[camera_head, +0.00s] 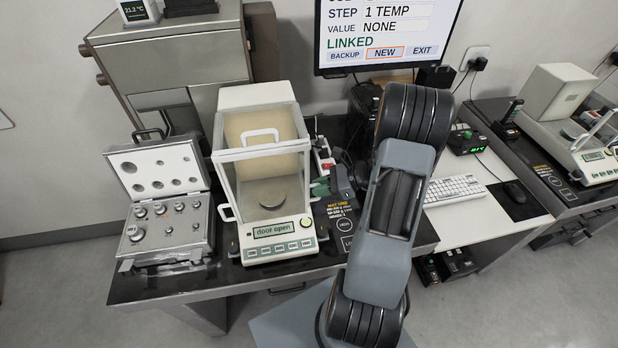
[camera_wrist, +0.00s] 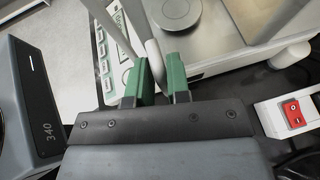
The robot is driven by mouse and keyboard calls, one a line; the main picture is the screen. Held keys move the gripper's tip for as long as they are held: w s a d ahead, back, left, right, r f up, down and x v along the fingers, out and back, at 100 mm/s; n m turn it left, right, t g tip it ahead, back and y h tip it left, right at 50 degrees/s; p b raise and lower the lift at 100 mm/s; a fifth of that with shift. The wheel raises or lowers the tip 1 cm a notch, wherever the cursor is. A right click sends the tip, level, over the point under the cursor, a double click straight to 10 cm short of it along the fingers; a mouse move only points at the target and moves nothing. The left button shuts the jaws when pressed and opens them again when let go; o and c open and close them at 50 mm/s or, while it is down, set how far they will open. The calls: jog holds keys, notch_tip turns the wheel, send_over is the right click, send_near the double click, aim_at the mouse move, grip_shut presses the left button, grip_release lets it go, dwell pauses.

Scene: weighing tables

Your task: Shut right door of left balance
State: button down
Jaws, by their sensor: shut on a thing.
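The left balance (camera_head: 273,226) is a cream box with clear walls, a round weighing pan (camera_head: 272,192) and a display (camera_head: 271,229) that reads "door open". My gripper (camera_head: 321,188) is at its right side, its green fingers low beside the case. In the wrist view my gripper (camera_wrist: 157,78) is shut on the pale upright handle (camera_wrist: 154,60) of the right door. The pan also shows in the wrist view (camera_wrist: 174,12), with no weight on it. The door's clear pane is hard to make out, and my arm is close by in the head view.
An open case of weights (camera_head: 167,255) stands left of the balance. A keyboard (camera_head: 455,190) and another balance (camera_head: 560,95) stand further right.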

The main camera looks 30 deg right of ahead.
jog(key=shift+s+a, duration=0.15)
jog(key=shift+s, duration=0.4)
jog(key=shift+s+a, duration=0.15)
jog(key=shift+s, duration=0.35)
jog(key=c, duration=1.2)
grip_release()
jog(key=shift+s, duration=0.1)
jog(key=b+v, duration=0.2)
jog(key=v, duration=1.1)
jog(key=shift+s+d, duration=0.15)
jog(key=shift+d, duration=0.2)
